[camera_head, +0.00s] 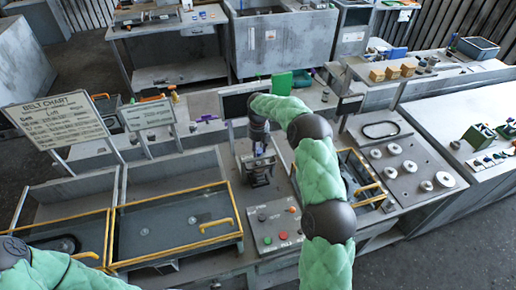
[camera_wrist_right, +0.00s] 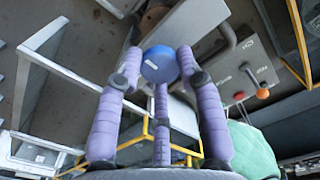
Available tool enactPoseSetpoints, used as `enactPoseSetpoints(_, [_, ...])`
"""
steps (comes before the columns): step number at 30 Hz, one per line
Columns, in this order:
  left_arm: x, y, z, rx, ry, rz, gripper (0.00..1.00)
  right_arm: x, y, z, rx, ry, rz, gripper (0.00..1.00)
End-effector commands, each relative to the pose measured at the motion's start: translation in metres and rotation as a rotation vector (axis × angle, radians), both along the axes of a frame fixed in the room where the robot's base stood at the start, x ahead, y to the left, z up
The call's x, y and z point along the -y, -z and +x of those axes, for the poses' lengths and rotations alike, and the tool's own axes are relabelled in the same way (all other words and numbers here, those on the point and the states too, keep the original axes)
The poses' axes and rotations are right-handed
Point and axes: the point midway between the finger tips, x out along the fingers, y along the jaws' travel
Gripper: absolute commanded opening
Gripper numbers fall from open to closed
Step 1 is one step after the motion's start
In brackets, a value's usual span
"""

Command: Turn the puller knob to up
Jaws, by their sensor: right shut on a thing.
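The puller knob is a blue round cap (camera_wrist_right: 158,66) in the wrist view, with a small pale label on its side. My right gripper (camera_wrist_right: 160,60) has three purple fingers closed around it. In the head view my right gripper (camera_head: 259,150) points down over a dark upright fixture (camera_head: 260,174) at the middle of the bench. The wrist and fingers hide the knob there, and its turn position cannot be read. My left arm enters at the bottom left, and its gripper is out of the picture.
A grey control panel (camera_head: 262,229) with coloured buttons stands just in front of the fixture. A yellow-edged tray (camera_head: 173,232) lies to the left, below a belt chart sign (camera_head: 62,121). A plate with round metal discs (camera_head: 400,164) is at the right. A dark monitor (camera_head: 236,103) stands behind.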

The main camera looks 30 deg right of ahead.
Motion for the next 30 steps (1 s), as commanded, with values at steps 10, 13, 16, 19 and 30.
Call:
enactPoseSetpoints(10, [0.0, 0.0, 0.0, 0.0, 0.0, 0.0, 0.4, 0.002, -0.002, 0.001, 0.003, 0.002, -0.003, 0.61])
enactPoseSetpoints(13, [0.0, 0.0, 0.0, 0.0, 0.0, 0.0, 0.4, 0.001, -0.001, 0.0, 0.002, 0.001, -0.002, 0.61])
enactPoseSetpoints(16, [0.0, 0.0, 0.0, 0.0, 0.0, 0.0, 0.4, 0.001, -0.001, 0.0, 0.001, 0.001, -0.002, 0.61])
enactPoseSetpoints(19, [0.0, 0.0, 0.0, 0.0, 0.0, 0.0, 0.4, 0.001, -0.004, 0.001, 0.003, 0.001, -0.001, 0.61])
enactPoseSetpoints(30, [0.0, 0.0, 0.0, 0.0, 0.0, 0.0, 0.4, 0.001, -0.064, 0.001, 0.007, 0.002, -0.002, 0.61])
